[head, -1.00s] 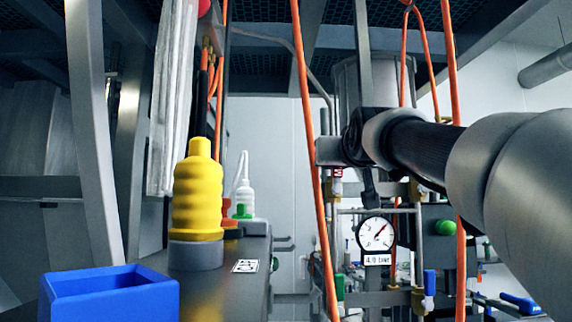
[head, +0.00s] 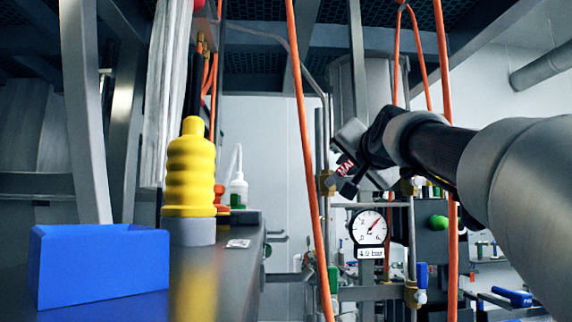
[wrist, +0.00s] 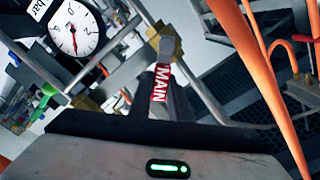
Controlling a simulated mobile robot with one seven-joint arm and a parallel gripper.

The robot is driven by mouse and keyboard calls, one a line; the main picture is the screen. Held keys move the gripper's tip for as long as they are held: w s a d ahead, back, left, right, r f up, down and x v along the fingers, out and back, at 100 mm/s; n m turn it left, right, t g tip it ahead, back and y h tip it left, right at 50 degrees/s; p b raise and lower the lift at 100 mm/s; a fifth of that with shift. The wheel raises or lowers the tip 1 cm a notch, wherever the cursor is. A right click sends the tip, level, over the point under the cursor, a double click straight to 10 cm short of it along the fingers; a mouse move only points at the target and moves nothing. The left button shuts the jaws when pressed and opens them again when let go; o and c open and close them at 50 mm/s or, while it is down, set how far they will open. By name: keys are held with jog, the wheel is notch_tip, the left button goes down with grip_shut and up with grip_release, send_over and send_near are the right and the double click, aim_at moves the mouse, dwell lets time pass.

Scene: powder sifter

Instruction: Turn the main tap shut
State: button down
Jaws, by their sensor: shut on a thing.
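The main tap's lever, with a red label reading MAIN (wrist: 160,83), stands out from a brass valve body (wrist: 165,42) in the wrist view. In the head view the red label (head: 345,166) shows tilted, beside a brass fitting (head: 327,183) on an upright pipe. My gripper (head: 350,178) reaches in from the right, tilted, and is shut on the lever. In the wrist view my gripper (wrist: 172,110) has the lever's near end at its jaws; the exact contact is partly hidden by the gripper body.
A round pressure gauge (head: 369,227) hangs just below my gripper. Orange hoses (head: 302,130) run close to the arm. Blue-handled (head: 421,276) and green-handled (head: 333,280) valves sit lower down. A yellow bottle (head: 190,170) and blue bin (head: 100,265) stand on the left bench.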

jog(key=shift+d+f+m, duration=0.25)
jog(key=shift+f+m, duration=0.4)
jog(key=shift+m, duration=0.8)
jog(key=shift+d+f+m, duration=0.3)
jog(key=shift+f+m, duration=0.3)
jog(key=shift+m, duration=0.8)
jog(key=shift+d+f+m, duration=0.25)
jog(key=shift+f+m, duration=0.4)
jog(key=shift+m, duration=0.8)
jog(key=shift+f, duration=0.1)
jog(key=c, duration=1.6)
grip_release()
jog(key=shift+c, duration=0.2)
jog(key=shift+s, duration=0.1)
